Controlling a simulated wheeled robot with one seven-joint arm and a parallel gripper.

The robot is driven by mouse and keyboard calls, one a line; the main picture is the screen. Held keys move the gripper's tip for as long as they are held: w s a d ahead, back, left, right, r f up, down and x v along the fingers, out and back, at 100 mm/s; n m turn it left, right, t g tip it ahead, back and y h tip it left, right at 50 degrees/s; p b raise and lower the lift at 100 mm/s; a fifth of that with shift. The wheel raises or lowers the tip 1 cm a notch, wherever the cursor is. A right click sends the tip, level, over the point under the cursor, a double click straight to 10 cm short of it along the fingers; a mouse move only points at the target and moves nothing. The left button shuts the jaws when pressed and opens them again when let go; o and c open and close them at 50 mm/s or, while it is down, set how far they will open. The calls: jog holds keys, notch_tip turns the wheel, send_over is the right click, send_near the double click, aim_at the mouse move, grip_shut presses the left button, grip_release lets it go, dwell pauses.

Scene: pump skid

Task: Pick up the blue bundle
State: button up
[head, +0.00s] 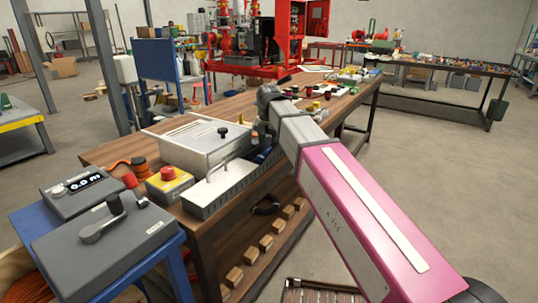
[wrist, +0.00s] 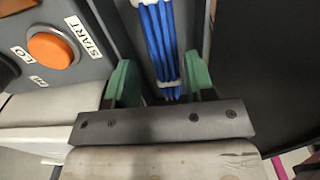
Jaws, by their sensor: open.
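The blue bundle (wrist: 160,42) shows in the wrist view as several blue strands side by side, with white bands around it. It runs from the top edge down between the two green fingertips of my gripper (wrist: 160,78). My gripper is open, with one finger on each side of the bundle and a visible gap on both sides.
In the wrist view, an orange START button (wrist: 52,48) on a grey panel is close left of the fingers, and a dark surface (wrist: 265,70) lies right. In the head view, a grey box (head: 196,143), a long light case (head: 222,187) and a yellow button box (head: 169,184) crowd the bench (head: 205,235).

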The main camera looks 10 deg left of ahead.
aim_at(269, 150)
notch_tip(269, 150, down, 4)
jog(key=shift+s+d+f, duration=0.1)
jog(key=shift+f, duration=0.05)
jog(key=shift+c, duration=0.3)
jog(key=c, duration=0.5)
jog(key=shift+c, duration=0.2)
